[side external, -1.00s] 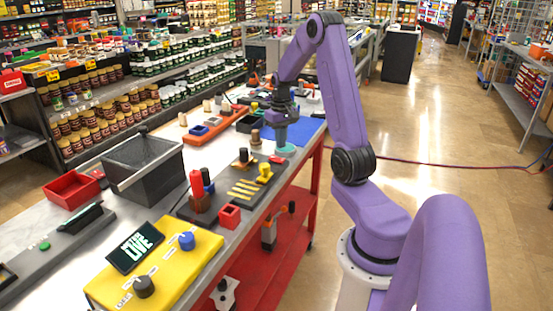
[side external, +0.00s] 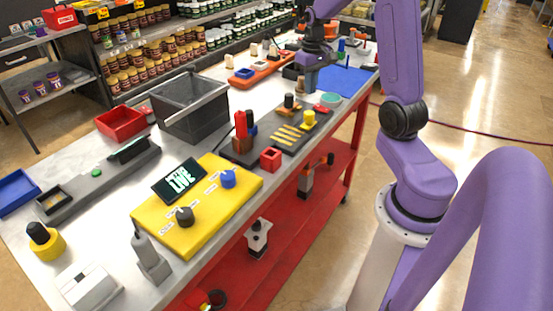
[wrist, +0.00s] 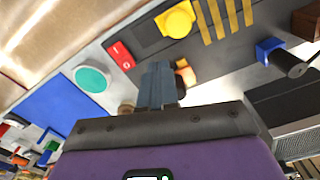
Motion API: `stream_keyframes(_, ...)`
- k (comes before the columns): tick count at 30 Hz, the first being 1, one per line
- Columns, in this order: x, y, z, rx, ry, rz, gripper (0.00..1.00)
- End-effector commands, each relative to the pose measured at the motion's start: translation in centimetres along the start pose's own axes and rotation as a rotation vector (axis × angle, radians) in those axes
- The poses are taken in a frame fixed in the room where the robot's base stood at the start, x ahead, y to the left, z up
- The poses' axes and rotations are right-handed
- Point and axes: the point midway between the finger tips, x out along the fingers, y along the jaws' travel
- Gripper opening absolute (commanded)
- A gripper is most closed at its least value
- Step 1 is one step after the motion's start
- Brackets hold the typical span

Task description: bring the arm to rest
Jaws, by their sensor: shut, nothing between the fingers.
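My gripper (side external: 311,84) hangs above the far part of the workbench (side external: 75,165), with its fingers pointing down. In the wrist view its fingers (wrist: 157,88) are together with nothing between them. A teal disc (side external: 331,100) lies on the bench close to the gripper, to its right in the side view; in the wrist view the disc (wrist: 92,80) is to the left of the fingers. The gripper looks apart from the disc. The upper part of my arm is cut off by the top of the side view.
A dark panel with a yellow knob (side external: 309,118) and yellow stripes (side external: 288,135) is near the gripper. A blue mat (side external: 350,79) lies behind it. A black bin (side external: 196,122), a red tray (side external: 121,123) and a yellow control box (side external: 197,232) stand nearer. Stocked shelves line the back.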

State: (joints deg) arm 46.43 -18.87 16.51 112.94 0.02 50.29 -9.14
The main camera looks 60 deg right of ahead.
Motion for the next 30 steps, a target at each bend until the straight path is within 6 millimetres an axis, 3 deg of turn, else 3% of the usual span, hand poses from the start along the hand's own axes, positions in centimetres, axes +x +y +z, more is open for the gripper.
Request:
stream_keyframes(1,-0.4,-2.4,0.4,-0.066,0.003,0.000,0.00)
stream_keyframes(6,-1.3,-9.0,2.7,-0.260,0.006,-0.001,0.00)
stream_keyframes(15,-2.5,-17.9,9.7,-0.600,0.012,-0.006,0.00)
stream_keyframes(22,-3.0,-21.8,16.6,-0.863,0.016,-0.011,0.00)
stream_keyframes(30,-3.2,-23.1,24.8,-1.167,0.021,-0.019,0.00)
